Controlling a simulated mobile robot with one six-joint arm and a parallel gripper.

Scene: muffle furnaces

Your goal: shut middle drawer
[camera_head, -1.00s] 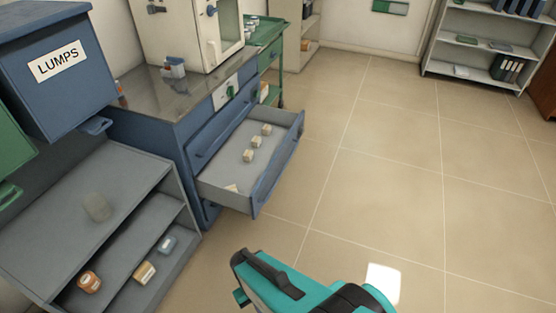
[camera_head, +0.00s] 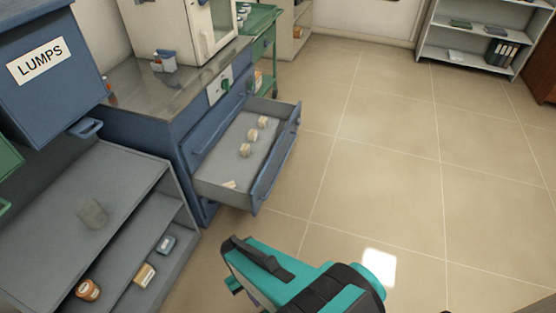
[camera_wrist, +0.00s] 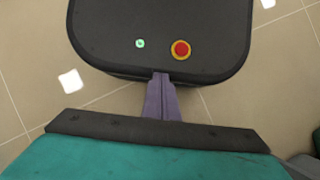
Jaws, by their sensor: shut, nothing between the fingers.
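The open drawer (camera_head: 277,165) sticks out of the blue cabinet (camera_head: 150,140) below the furnace. It has a blue front and a grey inside with several small pale blocks (camera_head: 245,150) in it. A blue front with a long handle shows above it; what lies below is mostly hidden. My gripper (camera_wrist: 161,78) shows in the wrist view with its purple fingers together and nothing between them. In the head view my teal arm end is in the lower middle, in front of the drawer and apart from it.
A grey shelf unit (camera_head: 70,215) with small jars stands left of the cabinet, under a blue bin labelled LUMPS (camera_head: 45,65). A green cart (camera_head: 262,20) stands behind. The tiled floor (camera_head: 390,150) right of the drawer is clear.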

